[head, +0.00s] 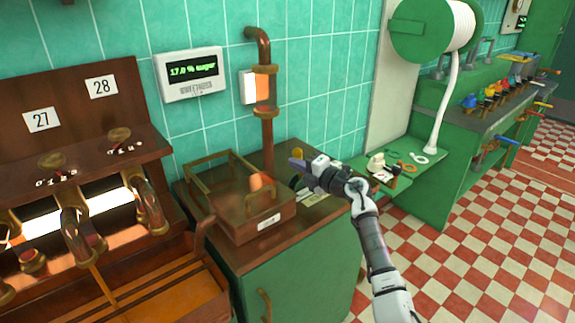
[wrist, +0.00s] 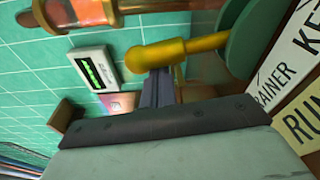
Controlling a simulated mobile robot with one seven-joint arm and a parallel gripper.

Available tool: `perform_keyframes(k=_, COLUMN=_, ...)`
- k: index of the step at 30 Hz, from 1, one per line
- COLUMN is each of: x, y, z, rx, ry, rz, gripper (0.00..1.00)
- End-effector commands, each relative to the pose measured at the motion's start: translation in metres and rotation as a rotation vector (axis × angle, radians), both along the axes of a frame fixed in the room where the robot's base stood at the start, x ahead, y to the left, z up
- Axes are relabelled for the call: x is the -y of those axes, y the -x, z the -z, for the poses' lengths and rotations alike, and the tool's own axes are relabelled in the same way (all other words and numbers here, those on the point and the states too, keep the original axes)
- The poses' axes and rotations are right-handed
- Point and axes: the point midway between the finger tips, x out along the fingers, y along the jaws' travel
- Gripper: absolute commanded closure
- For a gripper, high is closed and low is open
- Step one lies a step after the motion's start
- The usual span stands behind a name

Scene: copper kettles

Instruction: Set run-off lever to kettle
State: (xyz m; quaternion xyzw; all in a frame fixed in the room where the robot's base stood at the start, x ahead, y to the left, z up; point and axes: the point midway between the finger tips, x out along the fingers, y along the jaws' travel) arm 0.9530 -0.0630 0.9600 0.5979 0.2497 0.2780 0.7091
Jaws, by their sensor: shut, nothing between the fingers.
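The run-off lever is a brass-yellow handle with a rounded end (wrist: 145,58) on a round green hub (wrist: 252,42) in the wrist view. In the head view only its yellow tip (head: 298,153) shows, behind my gripper (head: 298,164). In the wrist view my gripper's dark fingers (wrist: 158,87) are together and empty, close beside the lever; I cannot tell if they touch it. Label plates stand by the hub: a white one (wrist: 285,62) reading partly "KE" and "RAINER", and a cream one (wrist: 305,125) reading "RUN". Which label the lever points to is unclear.
A brown tray with brass rails (head: 245,222) stands on the green cabinet left of my gripper. A copper pipe with a lit sight glass (head: 264,90) rises behind. A wall display (head: 190,75) reads 17.0 % sugar. Checkered floor (head: 470,250) lies open at right.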

Motion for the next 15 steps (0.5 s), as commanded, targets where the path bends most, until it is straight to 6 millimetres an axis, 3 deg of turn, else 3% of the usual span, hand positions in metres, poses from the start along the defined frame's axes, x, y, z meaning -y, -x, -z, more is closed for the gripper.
perform_keyframes(k=4, x=0.022, y=-0.007, z=-0.009, rx=-0.084, ry=-0.114, rz=0.003, gripper=1.00)
perform_keyframes(k=15, x=0.049, y=-0.026, z=-0.010, rx=-0.269, ry=-0.368, rz=0.001, gripper=1.00)
